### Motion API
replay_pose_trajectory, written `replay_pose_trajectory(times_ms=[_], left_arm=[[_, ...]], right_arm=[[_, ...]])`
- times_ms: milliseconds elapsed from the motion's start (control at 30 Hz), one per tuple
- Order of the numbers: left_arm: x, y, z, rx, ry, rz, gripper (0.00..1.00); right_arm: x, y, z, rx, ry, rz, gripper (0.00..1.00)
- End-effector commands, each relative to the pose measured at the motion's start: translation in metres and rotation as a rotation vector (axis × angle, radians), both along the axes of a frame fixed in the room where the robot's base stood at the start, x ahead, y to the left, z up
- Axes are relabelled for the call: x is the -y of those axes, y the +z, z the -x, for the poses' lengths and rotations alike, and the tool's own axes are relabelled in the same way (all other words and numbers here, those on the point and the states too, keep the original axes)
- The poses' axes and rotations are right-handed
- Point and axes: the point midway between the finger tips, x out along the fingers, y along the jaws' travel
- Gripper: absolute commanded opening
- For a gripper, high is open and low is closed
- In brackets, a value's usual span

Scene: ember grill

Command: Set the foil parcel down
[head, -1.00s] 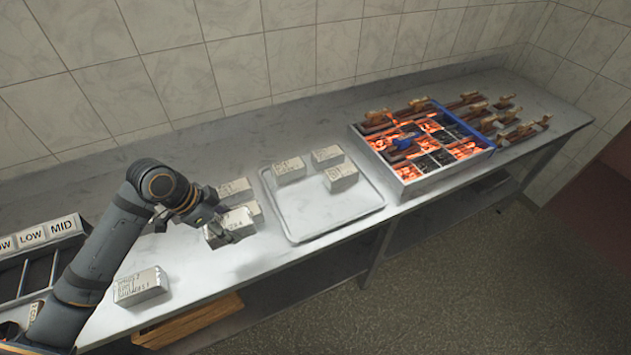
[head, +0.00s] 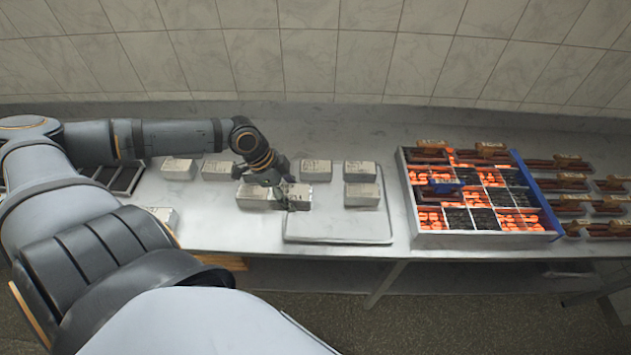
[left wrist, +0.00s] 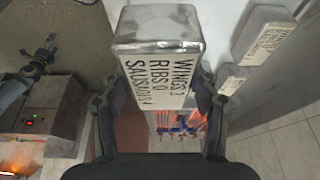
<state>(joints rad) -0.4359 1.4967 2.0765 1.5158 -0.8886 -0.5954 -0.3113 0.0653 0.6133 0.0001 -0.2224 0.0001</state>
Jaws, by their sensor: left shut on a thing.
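My left gripper (head: 289,197) is shut on a silvery foil parcel (head: 299,192) and holds it at the left part of the metal tray (head: 340,231). I cannot tell whether the parcel touches the tray. In the left wrist view the held parcel (left wrist: 160,72) sits between both fingers, with a printed label reading wings, ribs and sausages. Three other foil parcels stand on the tray: one at the back (head: 316,170), one at the back right (head: 360,170), one in front of that (head: 362,195). A dark jointed shape at the left wrist view's left edge may be my right arm; its jaws are unclear.
Another parcel (head: 252,196) stands just left of the tray, partly behind my gripper. More parcels (head: 179,169) stand farther left on the steel counter (head: 222,233). A glowing grill (head: 480,239) with skewers is to the tray's right. The tray's front strip is bare.

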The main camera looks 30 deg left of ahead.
Motion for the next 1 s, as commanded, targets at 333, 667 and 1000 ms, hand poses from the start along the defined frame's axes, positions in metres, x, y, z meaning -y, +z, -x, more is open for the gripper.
replay_pose_trajectory(times_ms=[333, 667, 1000], left_arm=[[-0.002, -0.020, -0.031, 0.012, 0.006, 0.009, 0.17], [-0.001, -0.024, -0.063, 0.011, 0.002, 0.011, 0.17], [-0.004, -0.075, -0.107, 0.000, 0.001, 0.003, 0.17]], right_arm=[[0.016, -0.081, -0.021, 0.030, 0.007, 0.020, 0.83], [0.014, -0.102, -0.013, 0.019, 0.006, 0.017, 0.83], [0.008, -0.096, -0.013, 0.018, 0.003, 0.009, 0.83]])
